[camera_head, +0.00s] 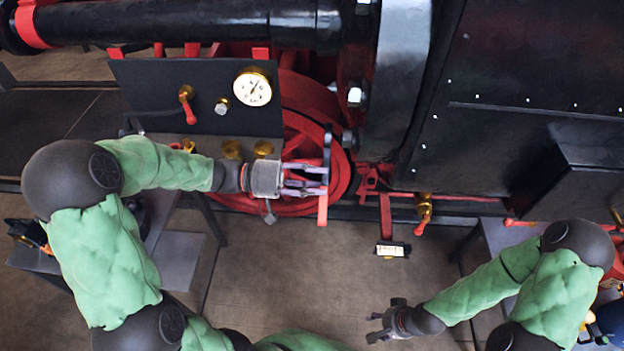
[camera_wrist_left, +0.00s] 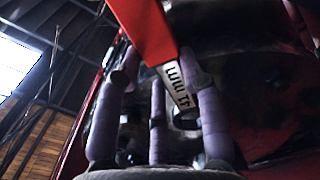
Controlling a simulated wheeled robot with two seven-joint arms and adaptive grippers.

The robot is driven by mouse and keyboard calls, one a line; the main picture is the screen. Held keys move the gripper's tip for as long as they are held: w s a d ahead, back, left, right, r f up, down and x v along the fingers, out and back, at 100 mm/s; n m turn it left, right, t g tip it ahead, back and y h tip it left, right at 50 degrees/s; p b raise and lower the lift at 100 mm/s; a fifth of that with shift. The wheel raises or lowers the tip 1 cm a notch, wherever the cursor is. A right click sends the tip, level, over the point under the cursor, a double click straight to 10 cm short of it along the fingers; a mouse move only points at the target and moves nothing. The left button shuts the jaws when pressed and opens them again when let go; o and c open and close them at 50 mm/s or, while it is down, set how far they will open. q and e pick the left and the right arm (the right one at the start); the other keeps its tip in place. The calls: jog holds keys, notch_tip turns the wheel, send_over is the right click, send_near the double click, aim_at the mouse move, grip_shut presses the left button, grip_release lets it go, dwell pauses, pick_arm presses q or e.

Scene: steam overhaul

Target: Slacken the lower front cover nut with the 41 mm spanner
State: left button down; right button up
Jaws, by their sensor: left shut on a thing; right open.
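The 41 mm spanner has a red handle (camera_head: 322,211) and a dark upper end (camera_head: 327,143). My left gripper (camera_head: 324,181) is shut on it and holds it roughly upright in front of the red wheel. In the left wrist view the red handle (camera_wrist_left: 142,28) and a white "41 mm" label (camera_wrist_left: 177,82) show between the fingers. The dark end is close to a dark nut (camera_head: 348,139) on the cover, perhaps the lower one; I cannot tell whether they touch. A bright nut (camera_head: 355,96) sits above it. My right gripper (camera_head: 376,328) is open and empty, low over the floor.
A dark panel (camera_head: 155,95) with a pressure gauge (camera_head: 252,87) and a red-handled valve (camera_head: 187,104) stands left of the wheel (camera_head: 300,135). A red bar with a white tag (camera_head: 391,250) hangs to the right, beside a brass valve (camera_head: 424,208). The floor (camera_head: 290,270) in front is clear.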

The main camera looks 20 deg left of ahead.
pick_arm(q)
jog(key=shift+b+x, duration=0.3)
jog(key=shift+x, duration=0.5)
jog(key=shift+d+b, duration=0.3)
jog(key=shift+b, duration=0.45)
dwell(0.9)
jog(key=shift+b+x, duration=0.95)
jog(key=shift+b, duration=0.3)
dwell(1.3)
jog(key=shift+r, duration=0.1)
jog(key=shift+s+r+n+p, duration=0.25)
jog(key=shift+r+n+p, duration=0.45)
jog(key=shift+p, duration=0.2)
jog(key=shift+s+d+r+n+p, duration=0.1)
jog(key=shift+s+r+n+p, duration=0.05)
jog(key=shift+r+n+p, duration=0.65)
jog(key=shift+f, duration=0.2)
